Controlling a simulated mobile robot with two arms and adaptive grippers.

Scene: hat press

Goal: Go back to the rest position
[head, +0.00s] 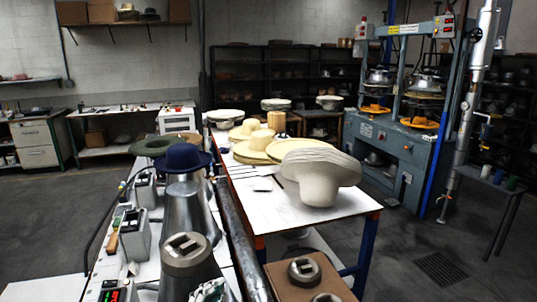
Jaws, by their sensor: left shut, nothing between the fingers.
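My left gripper (210,291) shows only in part, at the bottom edge of the head view, just below a grey metal cylinder with a slotted top (187,253). It is shut and holds nothing. The frame's lower edge cuts off most of it. My right gripper is not in view. A dark blue hat (186,158) sits on a grey metal cone (187,208) beyond my left gripper. A pale ribbed hat body (320,173) stands on the white table (262,213) to the right.
Several small control boxes (134,236) line the left bench. A brown box (322,278) with round metal parts is at the bottom centre. Straw hats (256,148) lie farther back on the table. A blue press (410,150) stands behind at right. Grey floor (400,255) is open at right.

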